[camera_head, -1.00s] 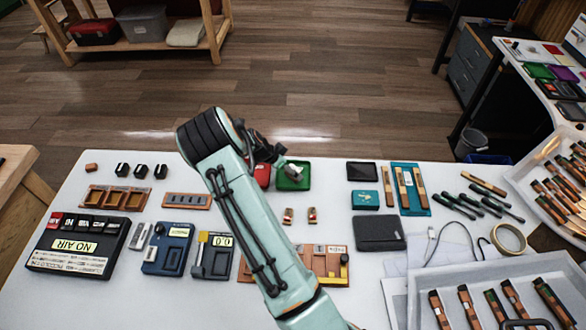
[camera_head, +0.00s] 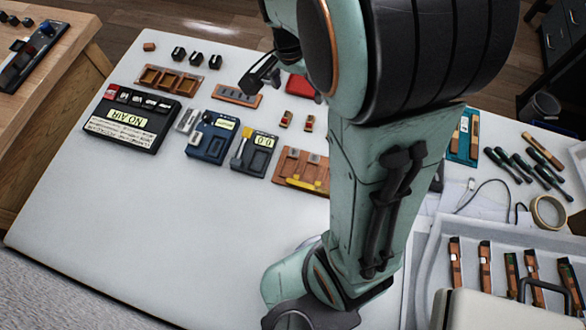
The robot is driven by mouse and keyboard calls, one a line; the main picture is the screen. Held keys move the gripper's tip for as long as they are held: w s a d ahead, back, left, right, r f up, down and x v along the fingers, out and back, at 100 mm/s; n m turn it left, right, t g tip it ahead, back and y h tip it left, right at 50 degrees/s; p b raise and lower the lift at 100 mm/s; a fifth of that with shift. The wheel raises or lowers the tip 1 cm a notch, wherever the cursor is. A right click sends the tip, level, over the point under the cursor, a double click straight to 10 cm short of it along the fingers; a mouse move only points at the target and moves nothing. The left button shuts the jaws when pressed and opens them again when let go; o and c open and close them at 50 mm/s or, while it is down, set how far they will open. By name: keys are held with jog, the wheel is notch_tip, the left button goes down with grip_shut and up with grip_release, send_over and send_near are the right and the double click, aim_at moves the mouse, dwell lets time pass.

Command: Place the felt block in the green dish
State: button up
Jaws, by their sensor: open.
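I cannot tell for sure which piece is the felt block. A small orange-brown block (camera_head: 149,47) lies alone at the far left of the table, and two small red-and-tan blocks (camera_head: 285,119) (camera_head: 309,123) stand near the middle. The green dish is hidden behind my arm now. My gripper (camera_head: 258,80) is open, its dark fingers pointing down and left, between the brown slotted tray and the red dish (camera_head: 300,86). I see nothing between the fingers.
Three black blocks (camera_head: 195,59) sit by the far edge. A brown compartment tray (camera_head: 170,79), a NO AIR box (camera_head: 130,118) and blue gauges (camera_head: 211,138) stand at left. Tools (camera_head: 524,168) and a tape roll (camera_head: 549,212) lie at right. The front left table is bare.

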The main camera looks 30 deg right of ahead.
jog(key=s+a+r+n+y, duration=0.1)
jog(key=s+a+r+n, duration=0.1)
jog(key=s+a+n, duration=0.3)
jog(key=s+a+r+n+y, duration=0.1)
jog(key=s+a+n, duration=0.4)
jog(key=s, duration=0.7)
jog(key=shift+s+a+r+n, duration=0.15)
jog(key=shift+s+r+n, duration=0.15)
jog(key=shift+r+n, duration=0.5)
jog(key=shift+f, duration=0.25)
